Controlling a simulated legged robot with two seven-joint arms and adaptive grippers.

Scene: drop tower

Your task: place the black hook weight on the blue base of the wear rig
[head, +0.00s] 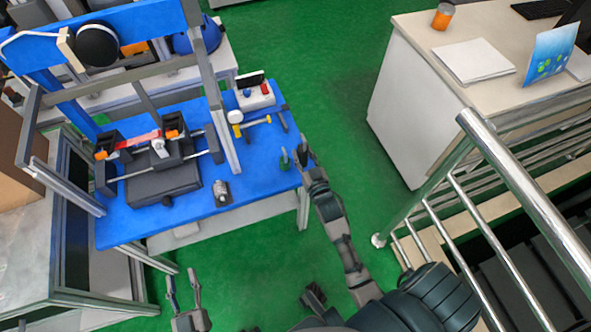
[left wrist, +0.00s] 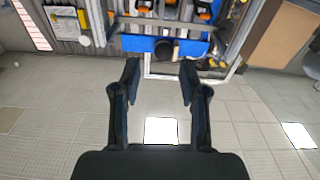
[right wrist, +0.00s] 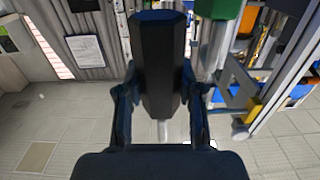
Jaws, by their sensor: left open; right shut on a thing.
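The black hook weight (right wrist: 157,65) shows in the right wrist view as a dark, faceted block with a pale rod below it. My right gripper (right wrist: 160,105) is shut on it. In the head view, my right gripper (head: 305,162) is at the right edge of the wear rig's blue base (head: 250,178), close to a small green-based peg. The weight is hard to make out there. My left gripper (head: 183,290) is open and empty, in front of the base and apart from it. It also shows open in the left wrist view (left wrist: 160,80).
The rig's grey frame (head: 216,85) and black block (head: 163,182) occupy the base's left and middle. A small metal part (head: 221,193) stands near the front edge, and the green-based peg (head: 285,163) near the right edge. A metal railing (head: 520,190) is at right.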

